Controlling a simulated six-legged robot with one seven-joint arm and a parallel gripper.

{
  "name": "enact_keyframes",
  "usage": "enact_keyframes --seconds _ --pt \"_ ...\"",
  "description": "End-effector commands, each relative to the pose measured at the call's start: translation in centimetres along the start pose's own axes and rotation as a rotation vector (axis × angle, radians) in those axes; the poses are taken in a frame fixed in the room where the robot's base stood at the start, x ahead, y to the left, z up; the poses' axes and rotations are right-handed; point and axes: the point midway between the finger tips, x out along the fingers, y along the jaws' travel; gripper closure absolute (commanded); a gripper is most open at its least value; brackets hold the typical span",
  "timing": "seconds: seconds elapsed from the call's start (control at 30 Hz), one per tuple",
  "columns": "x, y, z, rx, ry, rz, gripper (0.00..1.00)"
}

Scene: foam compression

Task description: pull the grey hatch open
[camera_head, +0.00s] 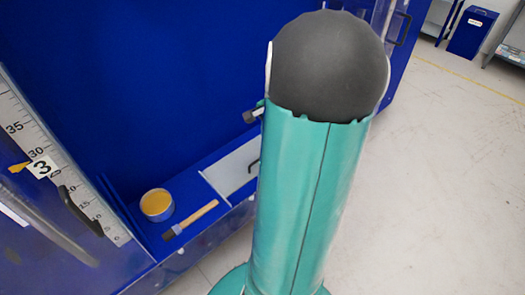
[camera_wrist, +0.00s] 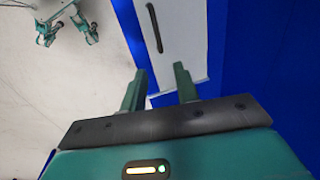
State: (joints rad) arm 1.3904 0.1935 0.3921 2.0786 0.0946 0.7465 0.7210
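The grey hatch (camera_head: 232,172) is a pale panel set in the blue ledge, left of my arm in the head view. Its dark handle (camera_head: 254,164) shows beside my arm, which hides the hatch's right part. In the wrist view the hatch (camera_wrist: 182,45) is ahead at the top, with the long dark handle (camera_wrist: 154,28) on its face. The hatch looks shut. My gripper (camera_wrist: 159,74) is open, its two fingers apart with nothing between them. The fingertips appear short of the handle, not touching it. My gripper cannot be made out clearly in the head view.
A round tin with yellow contents (camera_head: 157,204) and a wooden-handled brush (camera_head: 190,220) lie on the blue ledge left of the hatch. A white measuring scale (camera_head: 62,165) is at the far left. The pale floor (camera_head: 440,190) is clear to the right. A blue bin (camera_head: 472,32) stands far back.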

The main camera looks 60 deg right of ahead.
Motion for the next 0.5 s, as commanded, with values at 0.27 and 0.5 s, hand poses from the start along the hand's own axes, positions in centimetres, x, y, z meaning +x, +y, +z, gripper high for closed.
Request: enact_keyframes --seconds 0.27,0.5 --pt "5.7 -0.1 0.3 -0.002 -0.005 0.001 0.69" --pt "8.8 -0.3 0.5 -0.003 -0.003 0.000 0.69"
